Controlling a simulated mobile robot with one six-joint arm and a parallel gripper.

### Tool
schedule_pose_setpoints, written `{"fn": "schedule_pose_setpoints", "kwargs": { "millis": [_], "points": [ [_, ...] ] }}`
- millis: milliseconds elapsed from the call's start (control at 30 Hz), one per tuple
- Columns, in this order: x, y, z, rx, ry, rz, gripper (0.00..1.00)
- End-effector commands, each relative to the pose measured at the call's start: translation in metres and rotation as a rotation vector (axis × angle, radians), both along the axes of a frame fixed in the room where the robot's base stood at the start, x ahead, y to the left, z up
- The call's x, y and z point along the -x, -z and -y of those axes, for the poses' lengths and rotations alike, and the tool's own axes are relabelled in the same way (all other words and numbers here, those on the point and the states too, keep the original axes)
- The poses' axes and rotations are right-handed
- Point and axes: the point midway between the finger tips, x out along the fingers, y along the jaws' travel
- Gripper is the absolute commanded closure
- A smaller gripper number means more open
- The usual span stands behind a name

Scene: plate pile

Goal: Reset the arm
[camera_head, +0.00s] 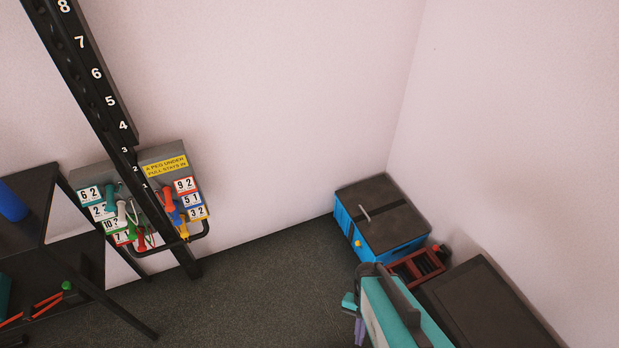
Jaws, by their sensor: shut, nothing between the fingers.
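I cannot make out my gripper or its fingertips in the head view. No part that I can surely call my arm shows.
A numbered black post (96,73) leans before a peg board (163,153) with coloured handles. A black rack (90,284) stands left. A blue, dark-topped box (346,222) sits in the corner. A teal-and-grey object (388,312) and a dark-topped block (480,300) stand lower right. Grey floor (250,290) lies clear between.

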Motion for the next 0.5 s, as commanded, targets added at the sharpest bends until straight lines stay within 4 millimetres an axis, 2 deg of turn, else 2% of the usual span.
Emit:
{"fn": "schedule_pose_setpoints", "kwargs": {
  "millis": [300, 500],
  "points": [
    [0.0012, -0.0042, 0.0076, -0.143, -0.333, 0.027, 1.0],
    [0.0005, -0.0039, 0.0075, -0.191, -0.424, 0.03, 1.0]
  ]
}}
